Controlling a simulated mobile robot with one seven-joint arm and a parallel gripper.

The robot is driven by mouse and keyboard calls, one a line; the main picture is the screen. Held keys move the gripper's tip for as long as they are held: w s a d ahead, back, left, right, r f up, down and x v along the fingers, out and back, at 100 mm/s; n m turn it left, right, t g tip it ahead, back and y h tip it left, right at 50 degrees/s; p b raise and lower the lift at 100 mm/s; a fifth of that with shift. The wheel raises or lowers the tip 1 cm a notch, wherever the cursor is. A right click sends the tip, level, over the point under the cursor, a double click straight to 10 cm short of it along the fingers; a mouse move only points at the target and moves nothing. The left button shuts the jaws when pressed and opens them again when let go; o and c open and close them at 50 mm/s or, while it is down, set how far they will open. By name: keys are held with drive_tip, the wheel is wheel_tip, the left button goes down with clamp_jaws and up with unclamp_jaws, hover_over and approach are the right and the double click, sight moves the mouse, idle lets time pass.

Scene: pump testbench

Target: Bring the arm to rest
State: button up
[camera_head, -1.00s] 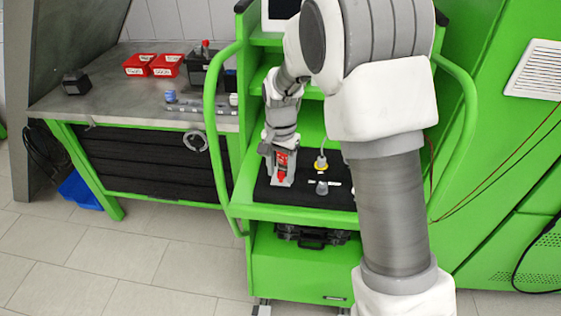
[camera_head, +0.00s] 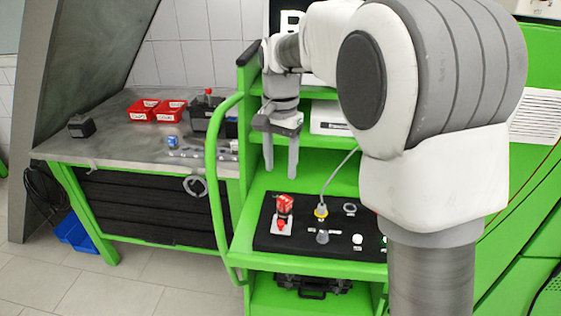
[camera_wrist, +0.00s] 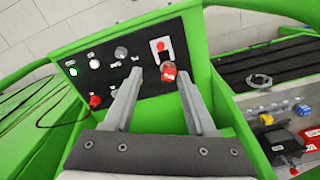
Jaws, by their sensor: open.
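My gripper (camera_head: 281,170) hangs from my arm above the black panel (camera_head: 262,240) on the green cart's shelf. Its two grey fingers point down and stand apart with nothing between them. In the wrist view my gripper (camera_wrist: 160,95) is also open and empty. A red switch (camera_head: 284,205) on a light plate stands on the panel below the fingers, apart from them. It also shows in the wrist view (camera_wrist: 168,70) close to one fingertip in the picture. My arm's upper links cover the right part of the cart.
The green cart's rail (camera_head: 213,170) curves at the left. A grey workbench (camera_head: 110,145) at the left holds red bins (camera_head: 143,110) and a dark box with a red knob (camera_head: 208,112).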

drive_tip(key=shift+r, duration=0.1)
drive_tip(key=s+d+r+n+t, duration=0.1)
drive_tip(key=s+d, duration=0.4)
drive_tip(key=s, duration=0.7)
drive_tip(key=s+d+r+n+t, duration=0.1)
drive_tip(key=s+d+n+t, duration=0.3)
drive_tip(key=s, duration=0.8)
drive_tip(key=shift+s+d+r+n+t, duration=0.25)
drive_tip(key=shift+d+r+n+t, duration=0.05)
drive_tip(key=shift+d+n, duration=0.45)
